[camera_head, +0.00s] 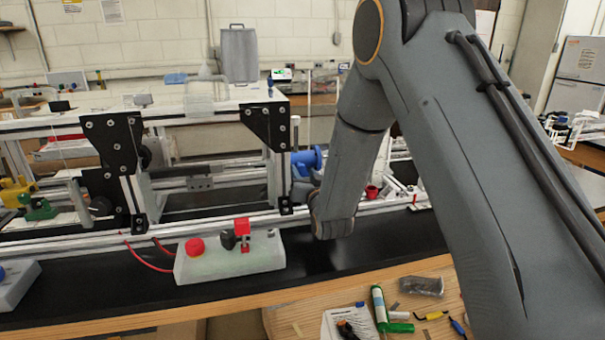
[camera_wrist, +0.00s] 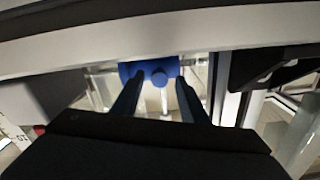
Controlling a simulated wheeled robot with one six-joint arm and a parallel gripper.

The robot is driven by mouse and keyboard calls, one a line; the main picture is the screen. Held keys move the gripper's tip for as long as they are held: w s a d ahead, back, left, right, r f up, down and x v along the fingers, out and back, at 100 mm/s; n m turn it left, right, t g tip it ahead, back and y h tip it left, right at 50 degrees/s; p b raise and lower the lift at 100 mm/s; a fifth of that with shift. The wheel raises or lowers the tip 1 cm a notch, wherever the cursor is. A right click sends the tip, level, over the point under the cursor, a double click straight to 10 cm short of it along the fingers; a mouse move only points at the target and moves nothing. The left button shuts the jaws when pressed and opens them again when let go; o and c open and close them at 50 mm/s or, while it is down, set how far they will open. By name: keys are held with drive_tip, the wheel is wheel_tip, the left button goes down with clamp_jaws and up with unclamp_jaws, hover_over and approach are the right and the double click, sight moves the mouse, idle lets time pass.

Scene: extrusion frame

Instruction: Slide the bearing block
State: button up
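A blue rounded part (camera_head: 306,160) sits at the extrusion frame, just left of my arm; I cannot tell for sure that it is the bearing block. In the wrist view a blue cylinder with a round knob (camera_wrist: 150,70) shows beyond my gripper (camera_wrist: 159,86). The two dark fingers stand apart, with a clear gap between them and the blue part at their far ends. I cannot tell whether they touch it. A small grey block (camera_head: 200,183) sits on the frame's rail.
The silver frame rails (camera_head: 190,228) run along the black bench top. Black bracket plates (camera_head: 268,125) stand up left of my arm. A pale control box (camera_head: 228,262) with a red button stands in front. Tools, including a green tube (camera_head: 379,305), lie on the wooden front table.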

drive_tip(key=shift+c, duration=0.2)
clamp_jaws()
drive_tip(key=shift+w+b, duration=0.25)
drive_tip(key=shift+b, duration=0.35)
drive_tip(key=shift+o, duration=0.2)
unclamp_jaws()
